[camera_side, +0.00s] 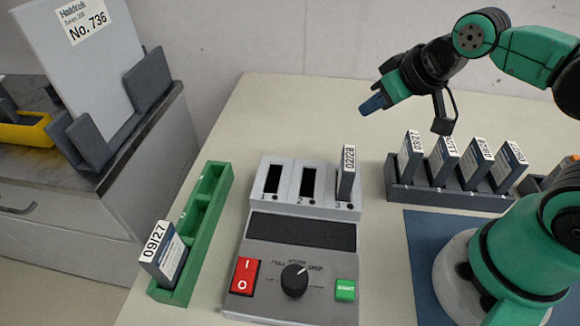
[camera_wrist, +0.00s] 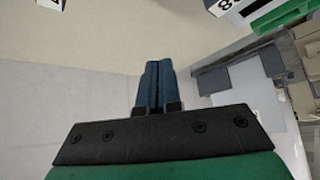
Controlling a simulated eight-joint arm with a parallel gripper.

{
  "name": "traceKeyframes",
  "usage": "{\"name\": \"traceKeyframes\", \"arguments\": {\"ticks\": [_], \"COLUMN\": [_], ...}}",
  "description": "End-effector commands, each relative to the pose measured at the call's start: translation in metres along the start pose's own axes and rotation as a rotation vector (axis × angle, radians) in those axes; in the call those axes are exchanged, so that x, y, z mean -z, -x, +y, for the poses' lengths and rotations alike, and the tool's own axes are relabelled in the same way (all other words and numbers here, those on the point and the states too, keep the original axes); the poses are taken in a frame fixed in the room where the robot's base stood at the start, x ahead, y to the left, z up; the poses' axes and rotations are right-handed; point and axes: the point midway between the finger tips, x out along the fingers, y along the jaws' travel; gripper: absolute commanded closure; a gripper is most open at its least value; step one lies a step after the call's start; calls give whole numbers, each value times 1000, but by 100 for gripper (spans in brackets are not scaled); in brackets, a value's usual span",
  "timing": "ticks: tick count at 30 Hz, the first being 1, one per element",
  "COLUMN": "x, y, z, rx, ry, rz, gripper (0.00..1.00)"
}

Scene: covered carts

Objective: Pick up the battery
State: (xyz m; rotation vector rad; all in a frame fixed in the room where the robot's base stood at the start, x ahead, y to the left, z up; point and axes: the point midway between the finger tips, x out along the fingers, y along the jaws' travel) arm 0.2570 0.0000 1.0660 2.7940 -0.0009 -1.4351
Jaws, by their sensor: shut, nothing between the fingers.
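Several flat, grey batteries with white date labels stand upright in the side view. One labelled 09/27 (camera_side: 163,254) is in the near end of a green tray (camera_side: 215,185). One labelled 02/28 (camera_side: 346,175) is in slot 3 of a grey charger (camera_side: 301,228); slots 1 and 2 are empty. Several more, one labelled 03/27 (camera_side: 410,158), stand in a dark grey rack (camera_side: 450,197) at the right. My gripper (camera_side: 372,104) is shut and empty, raised above the back of the table, apart from every battery. Its closed blue fingers (camera_wrist: 154,84) show in the wrist view.
The charger has a red switch (camera_side: 243,275), a black knob (camera_side: 294,280) and a green button (camera_side: 345,290). A side cabinet (camera_side: 150,160) at left bears a large sign board (camera_side: 85,60) and a yellow tray (camera_side: 25,133). The table's back left is clear.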

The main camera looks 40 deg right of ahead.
Motion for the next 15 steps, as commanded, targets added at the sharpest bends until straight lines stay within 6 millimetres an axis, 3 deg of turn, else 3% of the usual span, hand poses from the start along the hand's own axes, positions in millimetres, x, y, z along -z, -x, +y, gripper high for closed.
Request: {"name": "traceKeyframes", "arguments": {"ticks": [1,7,15], "x": [0,0,0], "y": [0,0,0], "z": [0,0,-1], "rx": [0,1,1], "ry": [0,0,-3], "rz": [0,-1,-3], "gripper": [94,39,39]}}
